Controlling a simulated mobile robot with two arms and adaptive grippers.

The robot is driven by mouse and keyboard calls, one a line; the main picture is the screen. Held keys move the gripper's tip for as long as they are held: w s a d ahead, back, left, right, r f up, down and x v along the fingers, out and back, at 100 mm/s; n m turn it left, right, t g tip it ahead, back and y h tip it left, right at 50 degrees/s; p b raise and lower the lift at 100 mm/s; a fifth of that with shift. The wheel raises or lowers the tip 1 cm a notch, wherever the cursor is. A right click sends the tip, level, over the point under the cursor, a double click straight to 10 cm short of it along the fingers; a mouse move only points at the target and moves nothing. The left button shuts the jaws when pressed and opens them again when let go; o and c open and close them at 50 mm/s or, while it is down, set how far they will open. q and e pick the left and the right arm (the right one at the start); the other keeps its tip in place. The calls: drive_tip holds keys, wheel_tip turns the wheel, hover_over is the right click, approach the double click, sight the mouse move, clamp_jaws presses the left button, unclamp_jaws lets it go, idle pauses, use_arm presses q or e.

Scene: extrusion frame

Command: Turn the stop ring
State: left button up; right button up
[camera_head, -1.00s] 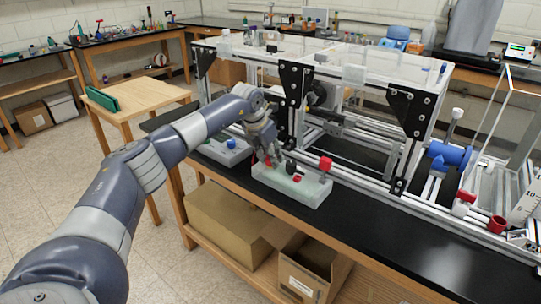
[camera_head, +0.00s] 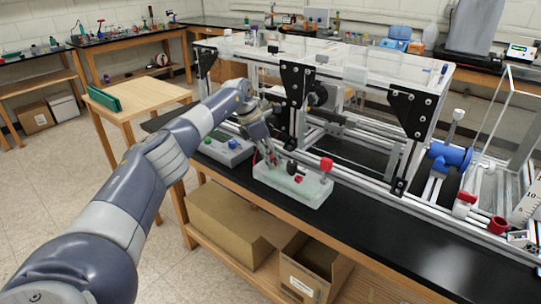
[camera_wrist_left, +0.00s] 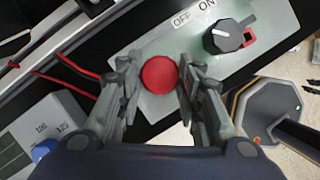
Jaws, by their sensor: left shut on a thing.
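The stop ring (camera_wrist_left: 160,75) is a round red cap on a pale green control box (camera_head: 318,194). In the left wrist view it sits between the two fingers of my left gripper (camera_wrist_left: 158,80), which is shut on it, one finger at each side. In the head view my left gripper (camera_head: 271,158) points down at the left end of the box, and its fingers mostly hide the ring. A black knob (camera_wrist_left: 223,36) with a red tab (camera_wrist_left: 249,38) stands beside it, near the OFF and ON labels. My right gripper is not in view.
A grey box (camera_head: 228,157) with green and blue buttons stands left of the control box. The extrusion frame (camera_head: 375,70) stands close behind. Red wires (camera_wrist_left: 65,75) run near the fingers. The black bench top is clear to the front right.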

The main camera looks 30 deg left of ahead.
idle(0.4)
use_arm(q)
drive_tip(key=o, duration=1.1)
drive_tip(key=shift+f, duration=0.1)
drive_tip(key=shift+c, duration=0.2)
drive_tip(key=shift+r, duration=0.25)
drive_tip(key=v, duration=1.1)
drive_tip(key=shift+r, duration=0.25)
drive_tip(key=shift+s+f, duration=0.1)
drive_tip(key=shift+s, duration=0.05)
